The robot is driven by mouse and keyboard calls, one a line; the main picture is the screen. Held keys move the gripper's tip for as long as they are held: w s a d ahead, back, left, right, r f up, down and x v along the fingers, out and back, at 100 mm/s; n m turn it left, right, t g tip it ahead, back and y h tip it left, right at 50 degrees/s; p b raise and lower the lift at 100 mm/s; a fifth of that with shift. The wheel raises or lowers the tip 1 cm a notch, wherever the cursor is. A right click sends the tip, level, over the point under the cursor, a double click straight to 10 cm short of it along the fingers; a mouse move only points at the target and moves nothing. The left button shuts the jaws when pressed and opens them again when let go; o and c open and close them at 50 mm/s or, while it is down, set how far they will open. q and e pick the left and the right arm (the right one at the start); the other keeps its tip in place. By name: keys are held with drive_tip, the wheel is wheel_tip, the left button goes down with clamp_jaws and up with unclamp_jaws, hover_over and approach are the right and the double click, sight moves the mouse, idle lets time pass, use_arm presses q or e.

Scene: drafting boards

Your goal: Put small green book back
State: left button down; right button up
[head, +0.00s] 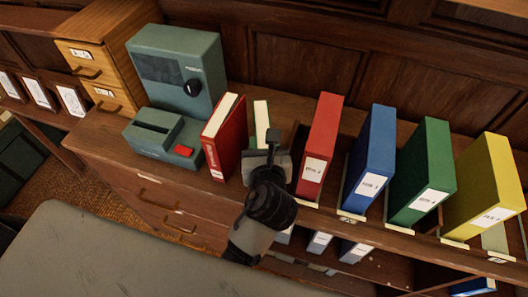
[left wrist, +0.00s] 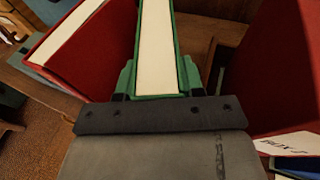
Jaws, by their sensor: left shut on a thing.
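The small green book (head: 261,120) stands upright on the cabinet top, between a red book and a red binder, with its white page edges up; I cannot tell whether it touches the surface. It also shows in the left wrist view (left wrist: 158,50), its cream pages framed by thin green covers. My left gripper (head: 272,155) is shut on the book from the front and hides its lower part. In the left wrist view the jaws (left wrist: 158,98) meet the book's near end. My right gripper is not in view.
The red book (head: 224,135) stands close on the left and the red binder (head: 319,150) on the right. Blue (head: 371,155), green (head: 424,170) and yellow (head: 484,187) binders follow. A grey-green machine (head: 178,75) and wooden drawers (head: 98,60) stand left. A grey board (head: 90,255) lies in front.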

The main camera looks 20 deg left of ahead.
use_arm(q)
drive_tip(key=shift+r, duration=0.1)
drive_tip(key=c, duration=0.7)
unclamp_jaws()
drive_tip(key=shift+s, duration=0.1)
drive_tip(key=p+v, duration=0.5)
drive_tip(key=v, duration=0.7)
drive_tip(key=shift+a, duration=0.1)
